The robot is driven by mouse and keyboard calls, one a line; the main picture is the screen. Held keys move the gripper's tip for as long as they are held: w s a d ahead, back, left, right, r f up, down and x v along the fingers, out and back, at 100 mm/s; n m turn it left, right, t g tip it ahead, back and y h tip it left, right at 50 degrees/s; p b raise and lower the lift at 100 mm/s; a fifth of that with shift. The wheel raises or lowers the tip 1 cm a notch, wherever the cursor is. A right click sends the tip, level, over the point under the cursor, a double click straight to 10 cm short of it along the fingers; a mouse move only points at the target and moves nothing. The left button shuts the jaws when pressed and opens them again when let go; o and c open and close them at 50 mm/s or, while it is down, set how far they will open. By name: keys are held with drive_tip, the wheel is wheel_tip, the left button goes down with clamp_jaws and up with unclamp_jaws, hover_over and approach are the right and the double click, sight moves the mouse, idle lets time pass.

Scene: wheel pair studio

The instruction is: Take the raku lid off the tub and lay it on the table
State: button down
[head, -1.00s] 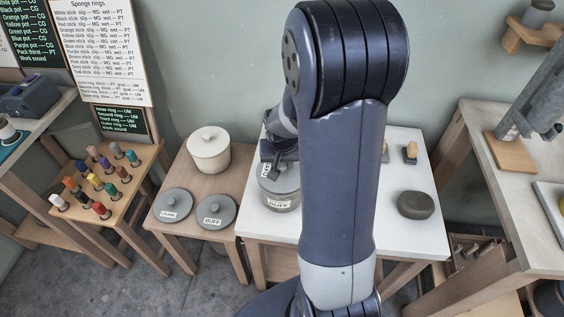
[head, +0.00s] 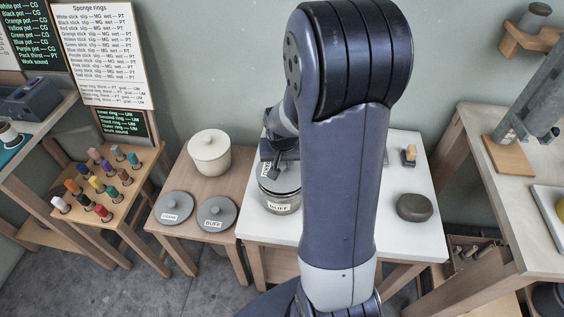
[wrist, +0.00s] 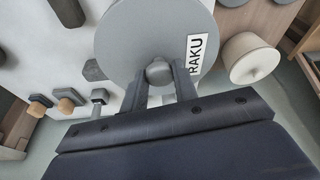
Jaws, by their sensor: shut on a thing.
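The raku lid (wrist: 130,45) is a round grey disc with a white RAKU label and a round knob. In the wrist view my gripper (wrist: 160,75) is shut on the knob, a finger on each side. In the head view the lid (head: 265,172) shows its label edge just over the tub (head: 281,207), a grey pot whose label seems to read BUFF. The lid appears slightly raised above the tub's rim. My arm hides the right part of both. The tub stands on the white table (head: 256,228).
A dark round stone (head: 415,207) and a small wood-handled block (head: 409,156) are on the white table's right side. A wooden table at left holds a cream lidded pot (head: 209,152) and two grey lids (head: 173,207), (head: 216,211). The white table's front left is clear.

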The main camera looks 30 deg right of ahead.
drive_tip(key=shift+r+p, duration=0.35)
drive_tip(key=shift+r, duration=0.25)
drive_tip(key=shift+r, duration=0.1)
drive_tip(key=shift+r, duration=0.4)
